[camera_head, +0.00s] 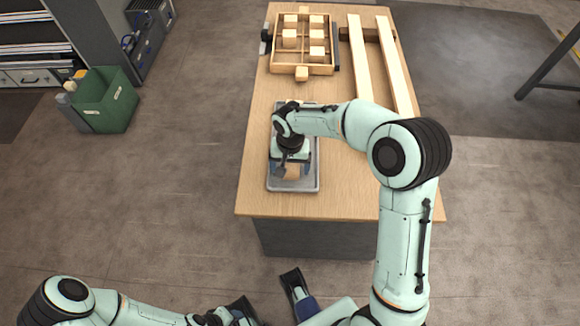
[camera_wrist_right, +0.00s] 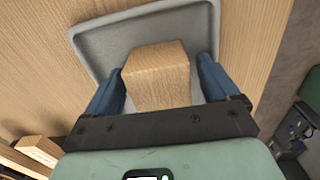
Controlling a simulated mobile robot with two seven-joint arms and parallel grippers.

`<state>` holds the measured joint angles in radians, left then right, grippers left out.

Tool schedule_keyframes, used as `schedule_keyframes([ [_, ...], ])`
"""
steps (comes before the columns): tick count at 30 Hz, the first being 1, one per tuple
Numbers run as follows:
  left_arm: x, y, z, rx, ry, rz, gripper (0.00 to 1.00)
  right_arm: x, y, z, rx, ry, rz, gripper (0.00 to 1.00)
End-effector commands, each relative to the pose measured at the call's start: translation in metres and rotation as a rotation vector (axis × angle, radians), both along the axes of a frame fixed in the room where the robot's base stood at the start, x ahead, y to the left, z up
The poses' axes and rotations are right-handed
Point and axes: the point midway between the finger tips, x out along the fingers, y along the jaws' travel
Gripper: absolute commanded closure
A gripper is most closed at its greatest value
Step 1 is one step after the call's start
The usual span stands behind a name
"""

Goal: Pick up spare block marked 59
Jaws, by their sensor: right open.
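A plain wooden block (camera_head: 292,173) sits in a grey tray (camera_head: 306,188) near the front of the table. No number can be read on it. My right gripper (camera_head: 291,168) is over the tray, pointing down. In the right wrist view the block (camera_wrist_right: 157,77) stands between the two blue fingers of the open right gripper (camera_wrist_right: 160,72), one on each side, with a small gap visible at least on the right. The tray (camera_wrist_right: 95,42) lies beneath. My left gripper (camera_head: 268,298) is low at the bottom of the head view, partly cut off, away from the table.
A wooden compartment box (camera_head: 302,69) with several blocks stands at the back of the table (camera_head: 257,130). Two long pale slats (camera_head: 362,60) lie to its right. A green bin (camera_head: 106,100) stands on the floor at left. Table space left of the tray is clear.

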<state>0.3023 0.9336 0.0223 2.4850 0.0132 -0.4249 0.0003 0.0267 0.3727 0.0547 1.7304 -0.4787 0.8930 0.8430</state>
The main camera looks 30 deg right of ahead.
Motion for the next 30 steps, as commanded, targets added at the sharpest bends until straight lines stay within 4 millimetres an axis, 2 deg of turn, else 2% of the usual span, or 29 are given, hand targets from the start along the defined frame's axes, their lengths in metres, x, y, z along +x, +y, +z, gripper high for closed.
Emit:
schedule_keyframes([
  [8, 0.000, 0.000, 0.000, 0.000, -0.001, 0.000, 0.57, 0.000, 0.000, -0.004, -0.001, -0.001, -0.001, 0.12],
  [13, 0.000, 0.000, 0.000, 0.000, -0.001, 0.000, 0.57, 0.000, 0.000, -0.004, -0.001, -0.001, -0.001, 0.64],
  [14, 0.000, 0.000, 0.000, 0.000, -0.001, 0.000, 0.57, 0.000, 0.000, -0.004, -0.001, -0.001, -0.001, 0.68],
  [23, 0.000, 0.000, 0.000, 0.000, 0.000, 0.000, 0.57, 0.000, 0.000, -0.001, 0.000, -0.002, -0.001, 0.69],
  [26, -0.001, 0.000, 0.002, -0.001, 0.002, -0.001, 0.57, 0.001, 0.000, 0.008, -0.001, -0.004, 0.000, 0.69],
  [30, -0.002, 0.000, 0.006, -0.001, 0.007, -0.002, 0.57, 0.001, 0.000, 0.036, 0.000, -0.007, -0.002, 0.69],
])
